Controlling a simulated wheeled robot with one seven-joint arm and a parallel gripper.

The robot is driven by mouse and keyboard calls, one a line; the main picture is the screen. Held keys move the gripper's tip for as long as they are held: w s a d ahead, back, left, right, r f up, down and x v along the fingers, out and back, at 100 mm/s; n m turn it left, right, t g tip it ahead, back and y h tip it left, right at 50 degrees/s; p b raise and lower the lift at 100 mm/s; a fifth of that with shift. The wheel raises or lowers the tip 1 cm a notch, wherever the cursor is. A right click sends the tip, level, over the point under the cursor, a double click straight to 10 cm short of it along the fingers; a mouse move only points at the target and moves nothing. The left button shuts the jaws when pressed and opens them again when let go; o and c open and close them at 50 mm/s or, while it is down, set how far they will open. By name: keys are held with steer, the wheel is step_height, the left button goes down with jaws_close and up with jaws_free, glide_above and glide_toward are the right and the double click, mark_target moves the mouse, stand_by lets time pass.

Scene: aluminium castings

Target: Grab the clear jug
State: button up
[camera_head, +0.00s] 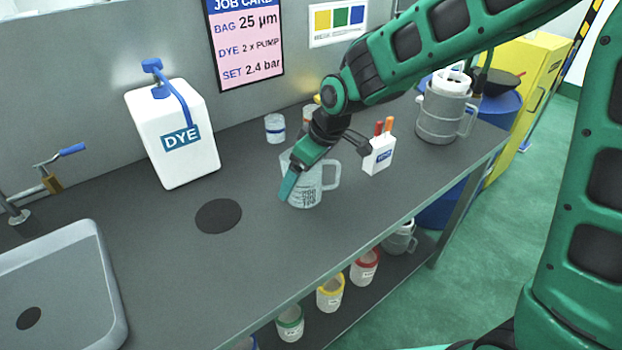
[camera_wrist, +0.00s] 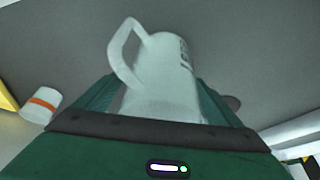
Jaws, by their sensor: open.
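The clear jug (camera_head: 309,190) stands upright on the dark bench, with a handle on its right and dark graduation marks on its side. My gripper (camera_head: 290,183) is at the jug, its teal finger in front of the jug's left part. In the wrist view the jug (camera_wrist: 160,75) lies between the two green fingers of my open gripper (camera_wrist: 165,95), with its handle to the upper left. The far finger is mostly hidden in the head view. I cannot tell whether either finger touches the jug.
A white dye container (camera_head: 172,145) with a blue pump stands to the left. A white box (camera_head: 378,155) with red and orange sticks is close on the right. A small blue-banded cup (camera_head: 275,128) stands behind. A grey metal jug (camera_head: 440,115) is farther right. Bench front is clear.

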steer(key=c, duration=1.2)
